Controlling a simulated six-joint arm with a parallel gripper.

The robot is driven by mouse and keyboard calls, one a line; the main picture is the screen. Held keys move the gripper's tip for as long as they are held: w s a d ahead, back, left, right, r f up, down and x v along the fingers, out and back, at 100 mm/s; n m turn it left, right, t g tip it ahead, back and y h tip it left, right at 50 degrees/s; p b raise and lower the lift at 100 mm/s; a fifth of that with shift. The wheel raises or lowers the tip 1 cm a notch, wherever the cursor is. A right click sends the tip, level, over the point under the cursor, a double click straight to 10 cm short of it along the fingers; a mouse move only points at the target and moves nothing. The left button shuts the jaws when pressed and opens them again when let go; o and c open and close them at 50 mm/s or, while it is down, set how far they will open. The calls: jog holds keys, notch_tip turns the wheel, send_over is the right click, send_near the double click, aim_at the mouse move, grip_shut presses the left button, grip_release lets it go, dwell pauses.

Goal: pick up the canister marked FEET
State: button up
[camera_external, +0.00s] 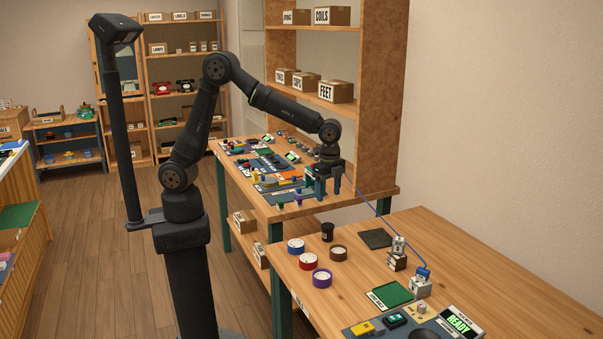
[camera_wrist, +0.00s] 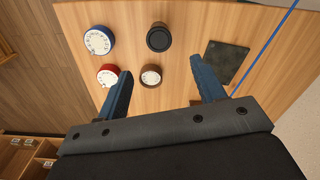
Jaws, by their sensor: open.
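Several short round canisters stand on the near wooden table. They are a blue one (camera_external: 296,246), a red one (camera_external: 308,262), a purple one (camera_external: 321,279) and a brown one (camera_external: 338,253), all with pale tops, and a taller black one (camera_external: 327,231). I cannot read FEET on any of them. The wrist view shows the blue (camera_wrist: 98,40), red (camera_wrist: 108,75), brown (camera_wrist: 151,76) and black (camera_wrist: 159,37) canisters. My gripper (camera_wrist: 160,68) is open and empty, pointing down. The brown canister appears between its fingers, apart from them.
A dark square mat (camera_external: 375,238) lies right of the black canister, near a blue cable (camera_external: 378,212). A green tray (camera_external: 390,294) and stacked small blocks (camera_external: 397,262) stand further right. The far table (camera_external: 262,207) is crowded.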

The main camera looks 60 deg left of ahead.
aim_at(328, 225)
notch_tip(328, 225, down, 10)
jog(key=shift+r, duration=0.1)
jog(key=f, duration=0.5)
jog(key=shift+d+f, duration=0.1)
jog(key=shift+d, duration=0.15)
jog(key=c, duration=0.9)
